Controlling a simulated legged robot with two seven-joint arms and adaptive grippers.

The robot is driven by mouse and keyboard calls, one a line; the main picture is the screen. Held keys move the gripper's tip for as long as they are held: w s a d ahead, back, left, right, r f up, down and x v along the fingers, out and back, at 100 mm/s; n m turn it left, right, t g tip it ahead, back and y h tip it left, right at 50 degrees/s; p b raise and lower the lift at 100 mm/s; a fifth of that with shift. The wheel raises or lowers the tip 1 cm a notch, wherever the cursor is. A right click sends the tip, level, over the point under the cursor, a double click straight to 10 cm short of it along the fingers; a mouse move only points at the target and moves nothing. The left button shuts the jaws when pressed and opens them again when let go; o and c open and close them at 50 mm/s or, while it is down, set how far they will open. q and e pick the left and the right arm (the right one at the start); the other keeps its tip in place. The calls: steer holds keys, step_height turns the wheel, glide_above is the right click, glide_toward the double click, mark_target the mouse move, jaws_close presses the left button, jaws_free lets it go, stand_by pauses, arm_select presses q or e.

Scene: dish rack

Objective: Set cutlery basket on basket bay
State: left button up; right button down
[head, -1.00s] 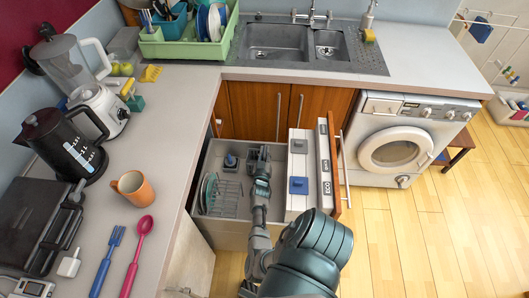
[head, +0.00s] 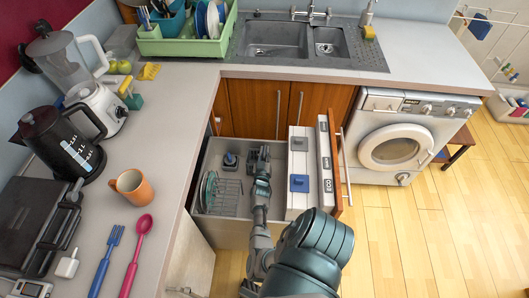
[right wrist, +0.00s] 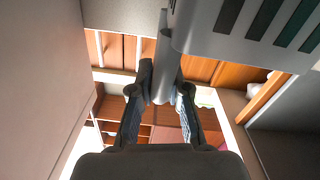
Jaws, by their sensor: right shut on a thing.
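My right gripper (head: 260,153) is down inside the open dishwasher drawer. In the right wrist view my right gripper (right wrist: 167,88) is shut on a grey upright tab. The tab appears to belong to a grey slotted body, which I take for the cutlery basket (right wrist: 205,28); only part of it shows. In the head view my arm and gripper hide the basket, or it is too small to tell. I cannot pick out the basket bay or tell whether the basket touches the drawer floor. My left gripper is not in view.
A wire rack (head: 226,192) with plates stands at the drawer's left, and a small dark object (head: 230,160) sits behind it. The drawer's door (head: 325,165) is on the right. A blue fork (head: 107,260) and a pink spoon (head: 136,255) lie on the counter (head: 170,150).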

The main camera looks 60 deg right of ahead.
steer(key=shift+f, duration=0.15)
stand_by(0.3)
steer(key=c, duration=1.1)
jaws_free()
steer(key=shift+o, duration=0.2)
steer(key=c, duration=0.4)
steer(key=shift+w+a+r+p, duration=0.1)
steer(key=shift+w+r+p, duration=0.05)
steer(key=shift+r+p, duration=0.6)
steer(key=shift+w+r+p, duration=0.15)
steer(key=shift+r+p, duration=0.4)
steer(key=shift+r, duration=0.3)
steer(key=shift+s+a+f, duration=0.1)
